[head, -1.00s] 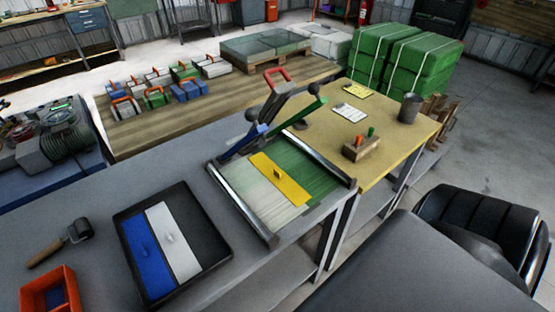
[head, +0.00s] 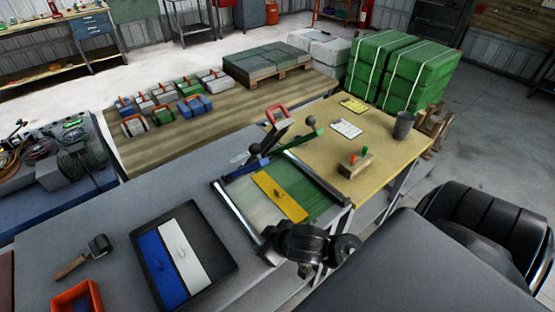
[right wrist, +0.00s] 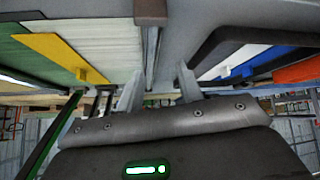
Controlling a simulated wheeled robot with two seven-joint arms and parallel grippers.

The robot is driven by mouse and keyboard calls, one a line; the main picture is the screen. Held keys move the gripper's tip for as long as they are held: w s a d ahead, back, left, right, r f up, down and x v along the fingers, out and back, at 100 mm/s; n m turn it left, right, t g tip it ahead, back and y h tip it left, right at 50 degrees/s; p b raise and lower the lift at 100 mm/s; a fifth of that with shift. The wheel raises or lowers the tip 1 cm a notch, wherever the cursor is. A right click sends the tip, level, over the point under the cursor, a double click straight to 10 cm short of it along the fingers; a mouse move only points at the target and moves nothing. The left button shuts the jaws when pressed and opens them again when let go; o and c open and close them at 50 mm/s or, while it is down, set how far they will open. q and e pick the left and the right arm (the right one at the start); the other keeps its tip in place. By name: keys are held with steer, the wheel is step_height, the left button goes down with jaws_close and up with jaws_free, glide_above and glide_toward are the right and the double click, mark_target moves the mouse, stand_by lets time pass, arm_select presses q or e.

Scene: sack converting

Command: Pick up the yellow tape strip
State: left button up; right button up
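The yellow tape strip (head: 292,206) lies flat across a green and pale striped sack panel (head: 247,205) in a metal-railed frame. A small tab stands up near its middle. The strip also shows in the right wrist view (right wrist: 52,52), at upper left. My right gripper (right wrist: 158,84) has its two fingers apart with nothing between them. In the head view my dark right wrist is at the frame's near edge, right of the tray and apart from the strip; its fingertips are hard to make out there. My left gripper is in neither view.
A black tray (head: 217,238) holds a blue strip (head: 157,265) and a white strip (head: 188,255). A roller (head: 98,246) and an orange bin (head: 75,298) lie left of it. A tan table (head: 310,150) adjoins at right.

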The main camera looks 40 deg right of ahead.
steer(key=shift+n+t+y, duration=0.5)
steer(key=shift+n+y, duration=0.2)
steer(key=shift+n, duration=0.1)
steer(key=w, duration=0.2)
steer(key=w+d+r, duration=0.1)
steer(key=w, duration=0.1)
steer(key=w+r, duration=0.1)
steer(key=w, duration=0.1)
steer(key=shift+d+r, duration=0.15)
steer(key=shift+r, duration=0.05)
steer(key=w+d, duration=0.2)
steer(key=d, duration=0.1)
steer(key=m+g+h, duration=0.1)
steer(key=m+g, duration=0.2)
glide_toward(278, 190)
steer(key=shift+x, duration=4.3)
steer(key=shift+s, duration=0.1)
jaws_close()
